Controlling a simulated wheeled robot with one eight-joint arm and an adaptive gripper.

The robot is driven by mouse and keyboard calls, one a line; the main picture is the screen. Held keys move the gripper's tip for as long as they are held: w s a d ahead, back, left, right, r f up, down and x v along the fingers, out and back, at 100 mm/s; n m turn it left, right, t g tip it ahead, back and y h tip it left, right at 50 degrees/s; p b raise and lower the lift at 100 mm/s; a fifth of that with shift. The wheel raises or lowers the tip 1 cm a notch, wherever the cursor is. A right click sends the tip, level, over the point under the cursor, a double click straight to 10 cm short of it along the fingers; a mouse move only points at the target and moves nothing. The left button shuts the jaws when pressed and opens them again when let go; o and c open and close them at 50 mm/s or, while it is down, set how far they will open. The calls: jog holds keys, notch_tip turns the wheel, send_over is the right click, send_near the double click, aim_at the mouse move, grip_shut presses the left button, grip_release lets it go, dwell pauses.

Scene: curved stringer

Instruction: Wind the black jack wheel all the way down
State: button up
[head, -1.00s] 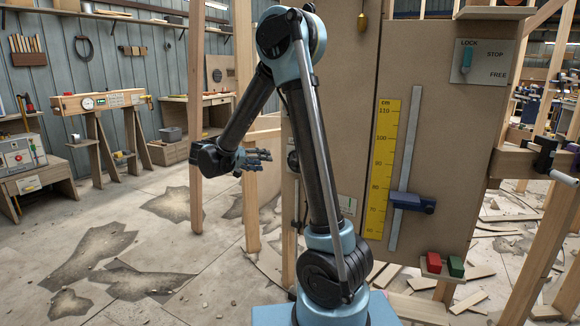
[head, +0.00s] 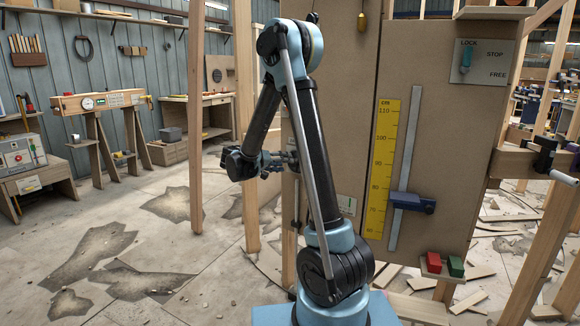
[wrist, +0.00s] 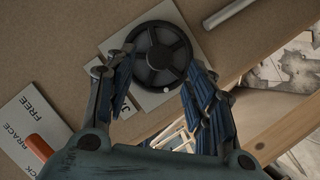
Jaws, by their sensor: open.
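The black jack wheel (wrist: 160,50) shows in the wrist view, spoked, on a pale plate (wrist: 192,47) fixed to the brown board. A small pale spot sits at its rim on the near side. My gripper (wrist: 155,72) is open, with one blue finger to the left of the wheel and one to the right. The fingers look spread around the near part of the wheel; I cannot tell whether they touch it. In the head view my gripper (head: 280,160) is at the board's left edge, and the wheel is hidden behind my gripper and arm.
An orange lever (wrist: 40,147) on a plate reading BRACE and FREE is at the wrist view's lower left. A silver rod (wrist: 228,13) is at its upper right. In the head view, a blue slider (head: 412,202) sits beside the yellow scale (head: 381,165). A wooden post (head: 196,120) stands left.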

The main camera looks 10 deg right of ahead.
jog(key=shift+x, duration=2.35)
jog(key=shift+c, duration=0.6)
jog(key=c, duration=1)
